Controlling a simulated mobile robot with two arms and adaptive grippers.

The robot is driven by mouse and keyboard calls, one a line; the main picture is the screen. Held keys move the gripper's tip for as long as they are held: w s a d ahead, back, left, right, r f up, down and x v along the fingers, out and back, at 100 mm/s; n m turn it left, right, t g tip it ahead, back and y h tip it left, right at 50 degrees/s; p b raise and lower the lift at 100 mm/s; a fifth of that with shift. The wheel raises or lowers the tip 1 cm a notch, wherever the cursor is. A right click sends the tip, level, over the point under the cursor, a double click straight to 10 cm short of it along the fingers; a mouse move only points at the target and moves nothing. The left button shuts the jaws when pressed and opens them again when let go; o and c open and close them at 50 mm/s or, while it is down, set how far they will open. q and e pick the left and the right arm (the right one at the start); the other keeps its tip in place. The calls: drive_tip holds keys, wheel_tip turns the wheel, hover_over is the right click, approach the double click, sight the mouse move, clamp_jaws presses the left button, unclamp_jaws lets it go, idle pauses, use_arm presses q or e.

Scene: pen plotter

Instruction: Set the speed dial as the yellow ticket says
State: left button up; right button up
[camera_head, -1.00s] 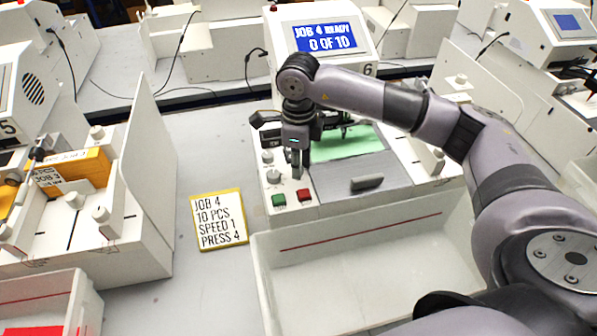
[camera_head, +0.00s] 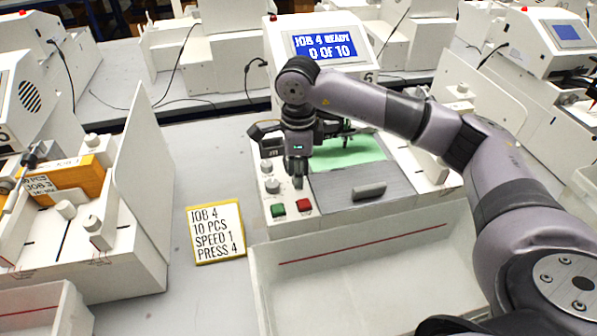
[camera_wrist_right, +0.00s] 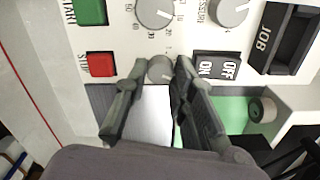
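The yellow-edged ticket (camera_head: 216,232) lies on the bench left of the machine and reads JOB 4, 10 PCS, SPEED 1, PRESS 4. My right gripper (camera_head: 297,182) is low over the machine's control panel. In the right wrist view, the fingers (camera_wrist_right: 161,70) flank a small grey dial (camera_wrist_right: 160,70) with no clear gap. It appears to be the speed dial; its label is hidden, and a printed 1 shows beside it. Its pointer setting cannot be read. The machine's screen (camera_head: 325,46) reads JOB 4 READY, 0 OF 10. My left gripper is out of view.
A numbered dial (camera_wrist_right: 155,12) and the pressure dial (camera_wrist_right: 229,10) sit close by. The green START button (camera_wrist_right: 90,10), red STOP button (camera_wrist_right: 100,65) and ON/OFF switch (camera_wrist_right: 216,68) are near the fingers. A white tray (camera_head: 262,290) stands in front.

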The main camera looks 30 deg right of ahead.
drive_tip(key=o, duration=0.4)
drive_tip(key=shift+o, duration=0.2)
